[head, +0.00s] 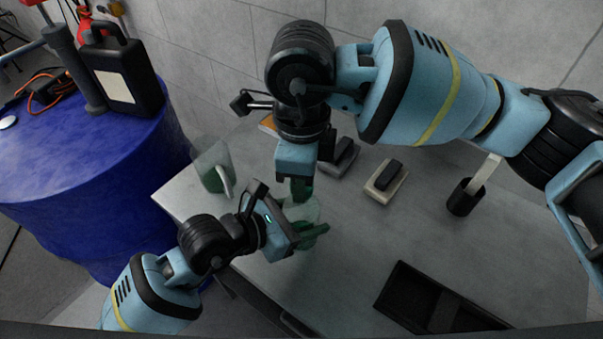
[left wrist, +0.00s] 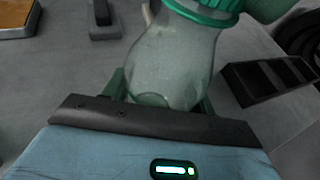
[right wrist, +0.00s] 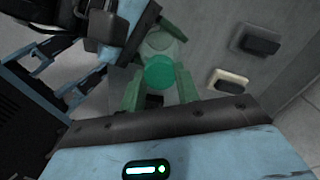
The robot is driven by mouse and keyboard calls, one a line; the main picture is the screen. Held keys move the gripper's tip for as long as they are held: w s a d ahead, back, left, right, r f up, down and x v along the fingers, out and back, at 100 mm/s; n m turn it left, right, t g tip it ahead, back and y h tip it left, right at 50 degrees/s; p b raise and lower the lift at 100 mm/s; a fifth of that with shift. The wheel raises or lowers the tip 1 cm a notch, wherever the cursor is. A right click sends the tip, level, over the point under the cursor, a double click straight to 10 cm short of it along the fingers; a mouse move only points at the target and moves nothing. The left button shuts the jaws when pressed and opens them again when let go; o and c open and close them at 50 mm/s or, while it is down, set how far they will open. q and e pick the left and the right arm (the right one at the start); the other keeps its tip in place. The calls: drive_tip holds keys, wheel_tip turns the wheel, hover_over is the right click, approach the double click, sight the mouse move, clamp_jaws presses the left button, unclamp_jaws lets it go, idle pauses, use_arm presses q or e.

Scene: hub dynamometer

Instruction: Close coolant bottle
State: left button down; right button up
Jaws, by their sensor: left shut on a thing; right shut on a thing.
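The coolant bottle (head: 299,213) is a pale, translucent green bottle over the grey worktop. In the left wrist view its clear body (left wrist: 172,65) stands between the green fingers of my left gripper (head: 306,226), which is shut on it. The green ribbed cap (left wrist: 205,10) is at the bottle's neck. My right gripper (head: 301,192) comes down from above and is shut on the cap, whose round top shows between its fingers in the right wrist view (right wrist: 158,72). How far the cap is threaded cannot be seen.
A translucent jug (head: 212,168) stands at the worktop's left edge, close to my left arm. A block with a dark top (head: 386,180), a black cup with a brush (head: 464,198) and a black tray (head: 415,300) lie to the right. A blue drum (head: 90,190) stands left.

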drive_tip(key=m, duration=0.3)
drive_tip(key=shift+o, duration=0.2)
drive_tip(key=m, duration=1.1)
drive_tip(key=shift+m, duration=0.4)
drive_tip(key=o, duration=1.1)
drive_tip(key=shift+o, duration=0.2)
wheel_tip(320, 180, up, 12)
